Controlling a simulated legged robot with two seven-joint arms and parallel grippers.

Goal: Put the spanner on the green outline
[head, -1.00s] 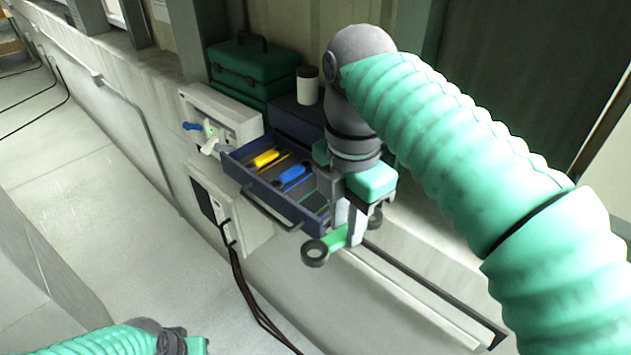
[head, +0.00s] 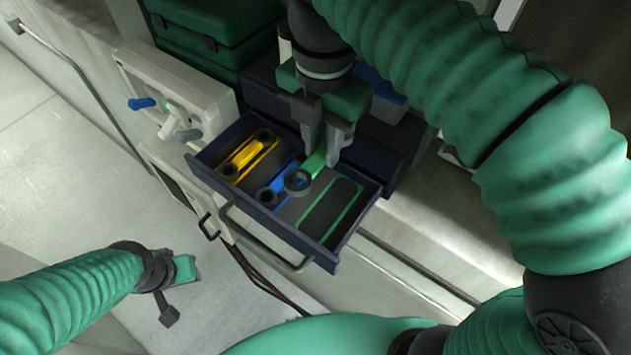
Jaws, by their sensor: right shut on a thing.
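The green spanner (head: 315,163) is held between the fingers of my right gripper (head: 328,148), which is shut on it over the open drawer. Its dark ring end (head: 298,182) points toward the drawer's front and overlaps the blue spanner in the view. The green outline (head: 332,216) is an empty long slot shape on the drawer's dark floor, right of the spanner. I cannot tell the exact height of the spanner above the floor. My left gripper (head: 180,285) is low at the left, away from the drawer; its jaws are not clear.
The drawer (head: 255,217) also holds a yellow spanner (head: 245,158) and a blue spanner (head: 277,182). Its raised walls and front handle (head: 265,245) surround the outlines. A panel with a blue lever (head: 142,104) is to the left. A green toolbox (head: 215,30) stands behind.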

